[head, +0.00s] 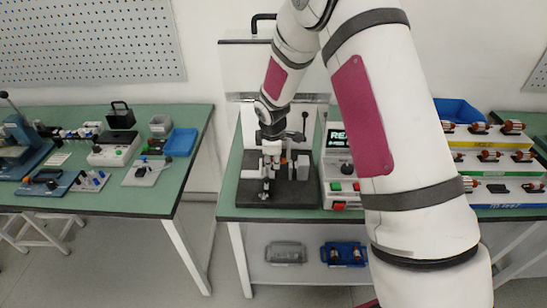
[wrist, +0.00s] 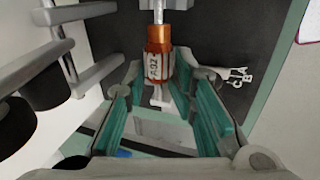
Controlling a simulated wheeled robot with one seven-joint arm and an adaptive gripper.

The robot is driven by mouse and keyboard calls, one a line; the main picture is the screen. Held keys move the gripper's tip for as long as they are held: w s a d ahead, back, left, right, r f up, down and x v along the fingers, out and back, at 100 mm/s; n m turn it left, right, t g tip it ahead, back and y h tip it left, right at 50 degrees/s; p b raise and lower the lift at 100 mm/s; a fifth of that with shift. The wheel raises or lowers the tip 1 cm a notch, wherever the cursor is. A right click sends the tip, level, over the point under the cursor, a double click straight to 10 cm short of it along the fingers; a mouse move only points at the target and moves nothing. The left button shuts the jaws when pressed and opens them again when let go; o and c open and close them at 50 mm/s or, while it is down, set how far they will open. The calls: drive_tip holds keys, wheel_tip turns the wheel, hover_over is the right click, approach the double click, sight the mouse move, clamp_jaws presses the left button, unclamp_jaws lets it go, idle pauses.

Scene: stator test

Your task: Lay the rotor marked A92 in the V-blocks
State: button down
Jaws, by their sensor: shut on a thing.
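A rotor (wrist: 158,62) with a copper-orange body, a pale marked band and a steel shaft lies between the fingertips of my gripper (wrist: 157,72) in the wrist view. My gripper is shut on it. The band's characters are small and turned, so I cannot read them surely. The shaft's far end reaches a light grey block (wrist: 178,24); I cannot tell whether it touches. In the head view my gripper (head: 271,148) is over the test fixture on a dark base plate (head: 285,201). The V-blocks cannot be told apart clearly there.
A grey bracket with black cylinders (wrist: 40,88) stands close left of my gripper in the wrist view. A test box with a screen and buttons (head: 342,188) stands right of the fixture. A tiered rotor rack (head: 495,172) is farther right. A cluttered second bench (head: 150,200) stands left, across a gap.

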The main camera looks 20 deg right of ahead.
drive_tip(key=f, duration=0.1)
drive_tip(key=d+f, duration=0.1)
drive_tip(key=f, duration=0.1)
drive_tip(key=shift+w+f, duration=0.1)
drive_tip(key=shift+f, duration=0.15)
drive_tip(key=shift+r, duration=0.1)
drive_tip(key=c, duration=1.1)
unclamp_jaws()
drive_tip(key=shift+a+r, duration=0.1)
drive_tip(key=shift+r, duration=0.05)
drive_tip(key=shift+a+r, duration=0.15)
drive_tip(key=shift+r, duration=0.05)
drive_tip(key=shift+r, duration=0.3)
drive_tip(key=v, duration=1.1)
drive_tip(key=shift+r, duration=0.1)
